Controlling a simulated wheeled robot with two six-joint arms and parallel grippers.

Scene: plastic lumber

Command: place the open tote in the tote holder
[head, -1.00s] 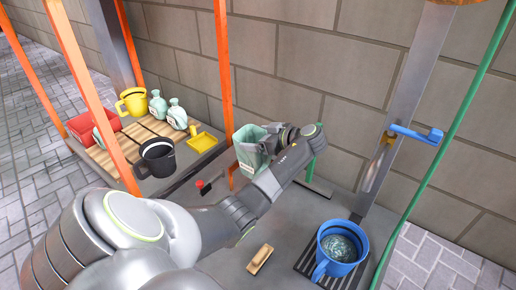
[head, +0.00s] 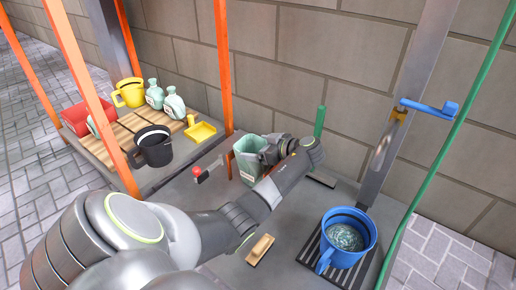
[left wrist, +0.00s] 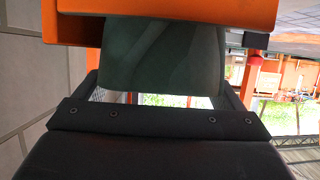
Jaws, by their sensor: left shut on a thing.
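The open tote (head: 247,163) is pale grey-green, upright with its mouth up, over the grey worktop near the wall. My left gripper (head: 267,150) is shut on it at its right side. In the left wrist view the tote (left wrist: 160,60) is a dark green panel between my dark fingers (left wrist: 160,95). An orange piece (head: 229,163), likely the tote holder, shows just left of the tote, mostly hidden behind it. A wide orange band (left wrist: 250,22) lies across the tote in the wrist view. I cannot tell whether the tote is seated. My right gripper is not in view.
A blue mug (head: 343,239) stands on a dark slatted mat at front right. A wooden-handled block (head: 259,250) and a red-knobbed lever (head: 199,174) are on the worktop. A pallet at left holds a yellow mug (head: 130,92), black mug (head: 153,147) and bottles. Orange posts rise nearby.

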